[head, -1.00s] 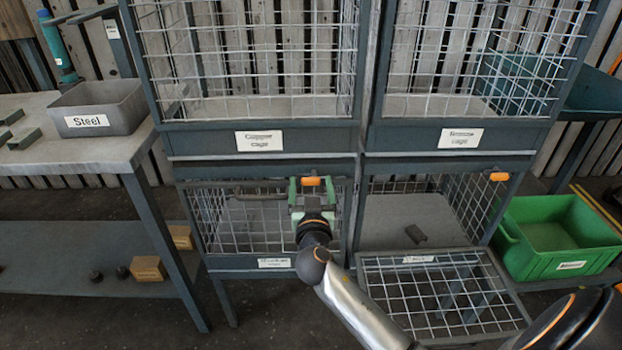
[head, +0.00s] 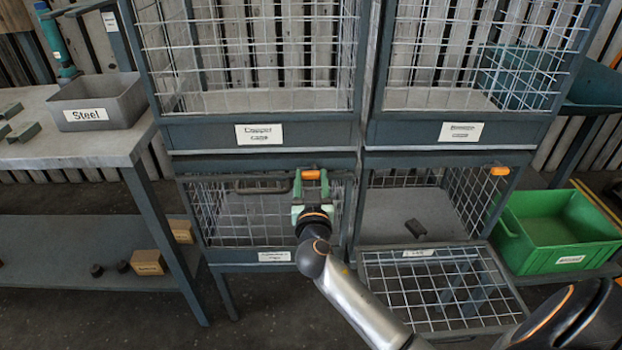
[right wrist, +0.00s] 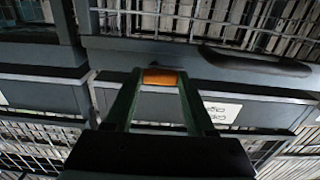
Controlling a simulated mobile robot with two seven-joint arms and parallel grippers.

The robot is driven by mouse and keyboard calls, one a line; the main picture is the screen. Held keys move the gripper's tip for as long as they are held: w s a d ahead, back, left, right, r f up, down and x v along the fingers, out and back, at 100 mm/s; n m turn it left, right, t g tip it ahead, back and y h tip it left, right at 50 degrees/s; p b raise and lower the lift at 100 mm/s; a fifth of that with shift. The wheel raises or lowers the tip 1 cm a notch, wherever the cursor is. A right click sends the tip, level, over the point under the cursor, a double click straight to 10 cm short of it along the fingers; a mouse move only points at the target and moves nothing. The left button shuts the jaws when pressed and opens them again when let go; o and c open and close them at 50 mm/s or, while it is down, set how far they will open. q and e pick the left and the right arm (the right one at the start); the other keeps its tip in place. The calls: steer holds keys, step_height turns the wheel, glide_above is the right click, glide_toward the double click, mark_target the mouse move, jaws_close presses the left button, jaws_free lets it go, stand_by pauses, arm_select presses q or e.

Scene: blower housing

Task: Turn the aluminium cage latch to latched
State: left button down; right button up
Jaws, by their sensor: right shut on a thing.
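The orange cage latch (head: 310,174) sits on the top front frame of the closed lower-left cage and lies roughly horizontal. That cage's label (head: 274,256) is blurred but seems to read aluminium. My right gripper (head: 311,179) is shut on the latch, with one green finger at each end of it. In the right wrist view the orange latch (right wrist: 160,77) shows between the two fingertips (right wrist: 160,80). The gripper hides part of the cage's mesh front. My left gripper is not in view.
The lower-right cage stands open, its mesh door (head: 443,292) folded down in front, with a dark block (head: 416,228) inside and its own orange latch (head: 500,171). A green crate (head: 545,229) stands at right, a Steel tray (head: 97,100) on the left bench.

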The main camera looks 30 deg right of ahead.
jaws_close()
steer(key=shift+n, duration=0.9)
steer(key=shift+f+n, duration=0.1)
steer(key=shift+n, duration=1.1)
steer(key=n, duration=0.5)
steer(key=shift+d+n+p, duration=0.1)
steer(key=shift+n+p, duration=0.2)
steer(key=shift+p, duration=0.1)
steer(key=n+p, duration=0.1)
steer(key=n, duration=0.4)
steer(key=shift+s+d+f+p, duration=0.1)
steer(key=shift+f+p, duration=0.05)
steer(key=shift+p, duration=0.15)
steer(key=shift+d+f+n+p, duration=0.1)
steer(key=shift+n+p, duration=0.4)
steer(key=shift+n, duration=1)
